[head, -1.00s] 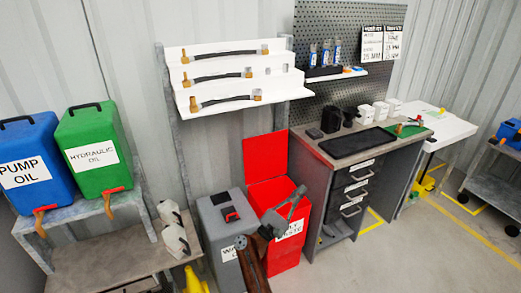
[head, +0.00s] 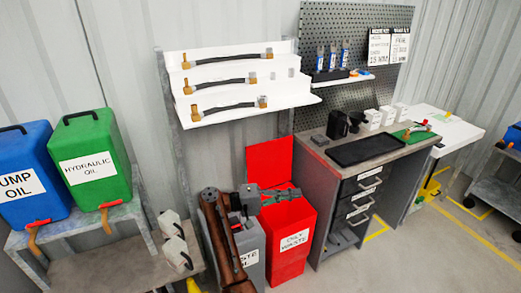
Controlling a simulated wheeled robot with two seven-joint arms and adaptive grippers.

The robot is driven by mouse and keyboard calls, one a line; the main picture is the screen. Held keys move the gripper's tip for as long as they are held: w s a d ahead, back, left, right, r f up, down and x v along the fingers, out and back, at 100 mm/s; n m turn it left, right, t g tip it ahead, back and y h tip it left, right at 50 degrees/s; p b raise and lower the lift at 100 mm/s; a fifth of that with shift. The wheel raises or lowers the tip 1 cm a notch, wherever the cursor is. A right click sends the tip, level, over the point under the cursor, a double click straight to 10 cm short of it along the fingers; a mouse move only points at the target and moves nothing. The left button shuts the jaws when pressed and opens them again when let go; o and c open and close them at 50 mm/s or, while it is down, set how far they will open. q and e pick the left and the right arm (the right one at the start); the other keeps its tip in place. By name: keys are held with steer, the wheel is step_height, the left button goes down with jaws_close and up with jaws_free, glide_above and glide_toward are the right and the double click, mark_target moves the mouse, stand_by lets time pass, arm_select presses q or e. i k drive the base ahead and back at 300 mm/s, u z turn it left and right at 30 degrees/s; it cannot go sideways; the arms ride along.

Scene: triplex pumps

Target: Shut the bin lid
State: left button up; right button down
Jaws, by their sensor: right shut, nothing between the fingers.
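The red bin (head: 287,248) stands on the floor between a grey bin and the workbench, with a white label reading "ONLY" and "WASTE". Its red lid (head: 268,158) is open and stands upright at the back. My right gripper (head: 297,194) is shut and empty. In the picture it lies across the bin's opening, just below the lid, with its fingers pointing right. I cannot tell whether it touches the bin or lid. My right arm and gripper hide part of the opening. My left gripper is not in view.
The grey bin (head: 254,245) stands left of the red bin, partly hidden by my arm. The workbench (head: 325,190) with drawers is close on the right. A hose shelf (head: 235,102) is above and behind. Open floor (head: 430,265) lies at the front right.

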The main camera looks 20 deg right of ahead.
mark_target(269, 164)
steer(key=i, duration=1.75)
